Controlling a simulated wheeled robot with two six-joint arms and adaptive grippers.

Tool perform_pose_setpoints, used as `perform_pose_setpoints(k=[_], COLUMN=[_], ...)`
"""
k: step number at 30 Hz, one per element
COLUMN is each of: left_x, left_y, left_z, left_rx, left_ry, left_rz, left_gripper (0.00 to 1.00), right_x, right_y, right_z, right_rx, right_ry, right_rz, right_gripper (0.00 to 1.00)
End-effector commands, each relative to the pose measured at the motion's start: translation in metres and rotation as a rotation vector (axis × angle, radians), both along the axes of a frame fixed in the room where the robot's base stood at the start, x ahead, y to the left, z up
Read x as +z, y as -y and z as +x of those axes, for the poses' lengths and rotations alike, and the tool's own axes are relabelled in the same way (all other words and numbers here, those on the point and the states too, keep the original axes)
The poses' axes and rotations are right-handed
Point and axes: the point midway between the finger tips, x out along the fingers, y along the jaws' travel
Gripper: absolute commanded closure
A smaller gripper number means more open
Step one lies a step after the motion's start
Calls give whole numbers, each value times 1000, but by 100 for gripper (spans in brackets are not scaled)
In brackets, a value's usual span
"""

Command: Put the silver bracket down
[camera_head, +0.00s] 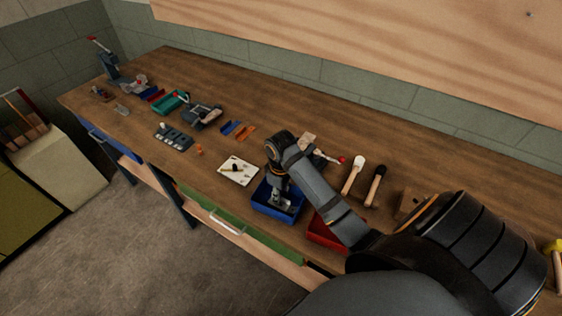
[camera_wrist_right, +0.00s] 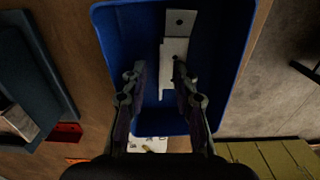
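The silver bracket (camera_wrist_right: 175,50) is a pale, flat, stepped piece with a hole near one end. In the right wrist view it lies inside the blue bin (camera_wrist_right: 103,28). The same blue bin (camera_head: 267,208) stands near the bench's front edge in the head view. My right gripper (camera_wrist_right: 160,72) points down into the bin over the bracket. Its fingers are apart, with a gap between the left finger and the bracket; the right finger overlaps the bracket's edge in the picture. In the head view my right gripper (camera_head: 281,200) hides much of the bin's inside. My left gripper is not in view.
A red bin (camera_head: 322,236) stands right of the blue bin, partly behind my arm. A white plate (camera_head: 236,178) with small parts lies to the left. Two mallets (camera_head: 353,175) (camera_head: 375,186) lie to the right. The bench's front edge is close to the bin.

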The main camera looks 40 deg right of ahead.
Motion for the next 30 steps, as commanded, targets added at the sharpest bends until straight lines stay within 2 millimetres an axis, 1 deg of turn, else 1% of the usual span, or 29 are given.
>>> perform_pose_setpoints(k=[5,8,11,12,15,18,21,25,30], left_x=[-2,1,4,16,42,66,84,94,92], left_y=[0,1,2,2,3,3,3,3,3], left_z=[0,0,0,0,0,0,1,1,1], left_rx=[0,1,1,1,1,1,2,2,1], left_ry=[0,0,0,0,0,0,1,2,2], left_rz=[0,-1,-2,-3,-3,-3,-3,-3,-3], left_gripper=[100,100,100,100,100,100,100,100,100], right_x=[5,17,36,50,75,98,116,126,124], right_y=[0,0,0,1,0,0,0,0,0], right_z=[1,1,1,0,0,0,0,0,0], right_rx=[0,0,1,0,0,0,-1,-1,-1], right_ry=[3,3,5,2,0,0,0,0,0], right_rz=[-1,-1,-1,-1,-1,-1,0,0,0], right_gripper=[72,72,72,72,72,72,72,72,72])
